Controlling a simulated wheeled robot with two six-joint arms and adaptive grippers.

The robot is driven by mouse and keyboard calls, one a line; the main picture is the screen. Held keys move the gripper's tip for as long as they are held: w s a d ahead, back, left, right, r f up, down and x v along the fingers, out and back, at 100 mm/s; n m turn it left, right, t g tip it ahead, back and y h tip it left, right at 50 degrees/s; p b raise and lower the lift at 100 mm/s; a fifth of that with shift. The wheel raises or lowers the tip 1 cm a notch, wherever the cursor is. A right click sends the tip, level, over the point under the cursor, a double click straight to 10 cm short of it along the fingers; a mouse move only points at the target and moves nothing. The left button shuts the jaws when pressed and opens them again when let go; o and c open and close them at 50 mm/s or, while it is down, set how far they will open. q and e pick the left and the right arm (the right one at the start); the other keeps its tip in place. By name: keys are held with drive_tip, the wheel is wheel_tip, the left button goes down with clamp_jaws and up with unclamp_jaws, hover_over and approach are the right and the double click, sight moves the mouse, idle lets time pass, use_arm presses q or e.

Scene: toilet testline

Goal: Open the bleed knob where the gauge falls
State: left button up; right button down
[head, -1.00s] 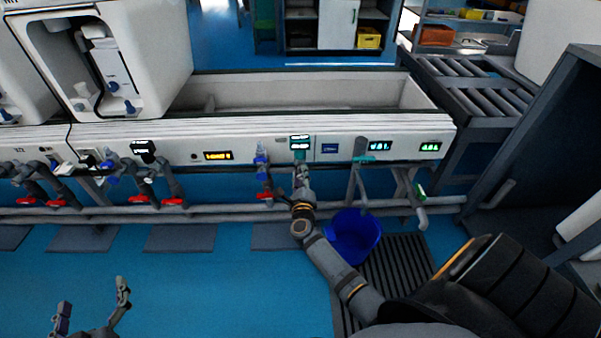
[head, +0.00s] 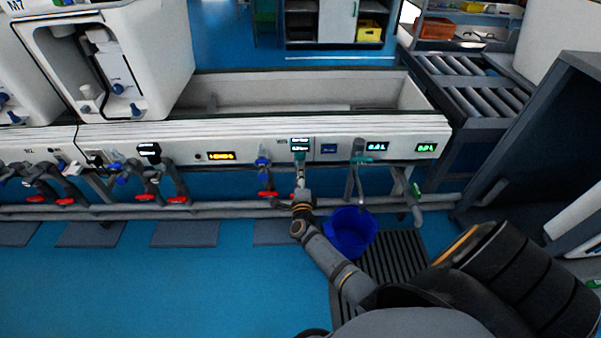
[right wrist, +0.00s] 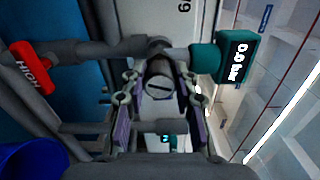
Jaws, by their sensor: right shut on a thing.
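My right gripper (head: 300,182) is up against the front of the white test bench, just below a small teal gauge (head: 300,145). In the right wrist view its fingers (right wrist: 160,108) are shut on a grey round knob with a slotted end (right wrist: 159,87), between the two finger pads. The teal gauge (right wrist: 228,57) beside it reads 0.0 bar in that view. A red handle marked HIGH (right wrist: 32,68) sits on a pipe to the left. In the head view the knob is hidden by the gripper. My left gripper is not in view.
A blue bucket (head: 350,232) stands on the floor grate (head: 392,262) right of my right arm. Several red valve handles (head: 178,199) line the pipes at left. A yellow display (head: 221,156) is on the bench front. The blue floor at lower left is clear.

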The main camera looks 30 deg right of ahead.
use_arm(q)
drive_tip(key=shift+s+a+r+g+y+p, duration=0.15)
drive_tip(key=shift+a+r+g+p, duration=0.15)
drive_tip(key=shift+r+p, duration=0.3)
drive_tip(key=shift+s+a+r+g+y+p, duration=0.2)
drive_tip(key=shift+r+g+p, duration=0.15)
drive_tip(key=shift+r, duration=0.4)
use_arm(e)
drive_tip(key=shift+n, duration=1.9)
drive_tip(key=c, duration=1)
unclamp_jaws()
drive_tip(key=v, duration=1.2)
